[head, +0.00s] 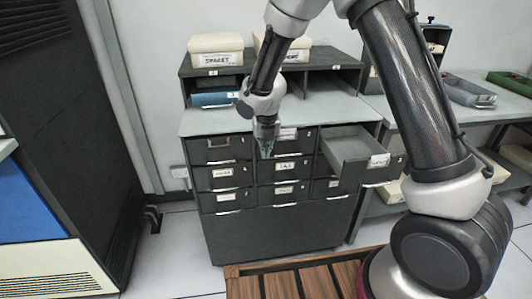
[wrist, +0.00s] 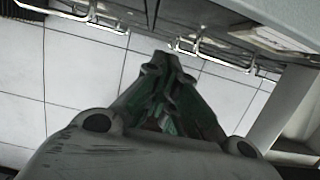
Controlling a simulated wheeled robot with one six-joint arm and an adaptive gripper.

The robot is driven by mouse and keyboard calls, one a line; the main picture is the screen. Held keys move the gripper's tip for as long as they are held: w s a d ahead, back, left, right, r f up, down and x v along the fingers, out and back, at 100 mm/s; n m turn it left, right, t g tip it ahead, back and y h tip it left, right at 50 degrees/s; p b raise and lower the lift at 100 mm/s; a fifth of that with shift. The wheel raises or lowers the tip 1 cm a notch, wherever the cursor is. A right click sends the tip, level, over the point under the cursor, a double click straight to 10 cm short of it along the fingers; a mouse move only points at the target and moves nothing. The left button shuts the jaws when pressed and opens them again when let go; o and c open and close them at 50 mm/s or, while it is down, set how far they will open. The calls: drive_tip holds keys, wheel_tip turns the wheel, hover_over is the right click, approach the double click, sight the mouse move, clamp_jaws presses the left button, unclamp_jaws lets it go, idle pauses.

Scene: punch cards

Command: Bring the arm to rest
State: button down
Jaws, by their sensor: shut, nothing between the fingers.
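My gripper (head: 265,150) hangs pointing down in front of the top middle drawer of a dark cabinet (head: 262,232) in the head view. It is shut and empty. The wrist view shows my gripper (wrist: 168,62) with its fingers together, above pale floor tiles and beside drawer handles. My arm (head: 415,95) reaches in from the right of the head view and bends down to the gripper. Whether the fingers touch the drawer front, I cannot tell.
The top right drawer (head: 352,150) is pulled out and looks empty inside. Labelled boxes (head: 216,50) stand on the shelf unit above. A blue binder (head: 216,99) lies in its left bay. A wooden slatted platform (head: 300,283) is in front, and a bench (head: 478,112) stands right.

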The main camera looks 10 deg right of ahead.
drive_tip(key=v, duration=0.7)
drive_tip(key=s+d+r+n, duration=0.6)
drive_tip(key=s+d+n, duration=0.2)
drive_tip(key=s+n, duration=0.2)
drive_tip(key=s+d+r+n+t, duration=0.1)
drive_tip(key=s+d+r+n, duration=0.5)
drive_tip(key=s+d+n, duration=0.3)
drive_tip(key=s+d+r+n, duration=0.7)
drive_tip(key=s+d+n, duration=0.2)
drive_tip(key=n, duration=0.7)
drive_tip(key=shift+s+n+t, duration=0.3)
drive_tip(key=shift+s, duration=0.8)
